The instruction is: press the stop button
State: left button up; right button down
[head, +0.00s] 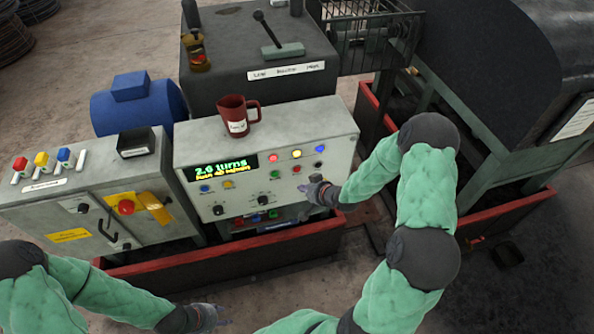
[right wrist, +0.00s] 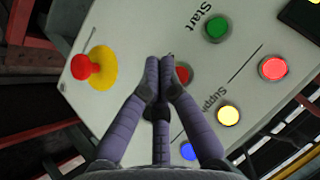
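A red button (right wrist: 183,74) shows in the right wrist view beside the green button (right wrist: 217,28) marked "Start". It is partly hidden behind my fingers, and I cannot read any "Stop" label. My right gripper (right wrist: 161,59) has its fingertips drawn together, empty, in front of the panel just beside this red button. I cannot tell whether they touch the panel. In the head view my right gripper (head: 313,182) is at the right part of the control panel (head: 240,203). My left gripper (head: 215,318) is low in the head view, away from the panel; its fingers are unclear.
A red mushroom knob (right wrist: 88,68) on a yellow disc is near my right fingers. Lit red (right wrist: 273,68), yellow (right wrist: 229,115) and blue (right wrist: 188,151) lamps are close by. A red mug (head: 238,117) stands on the console. A grey cabinet (head: 85,205) is left.

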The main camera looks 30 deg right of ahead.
jog(key=shift+w+d, duration=0.2)
jog(key=shift+w, duration=0.65)
jog(key=shift+w+d, duration=0.2)
jog(key=shift+w, duration=0.6)
jog(key=shift+w+d, duration=0.2)
jog(key=shift+w, duration=0.75)
jog(key=shift+w+d, duration=0.1)
jog(key=shift+w, duration=0.2)
jog(key=shift+w+d, duration=0.1)
jog(key=shift+w, duration=0.3)
dwell(0.4)
jog(key=shift+s+a, duration=0.2)
jog(key=shift+s, duration=0.6)
jog(key=s, duration=0.2)
jog(key=s+a, duration=0.1)
jog(key=s, duration=0.2)
jog(key=shift+a, duration=0.1)
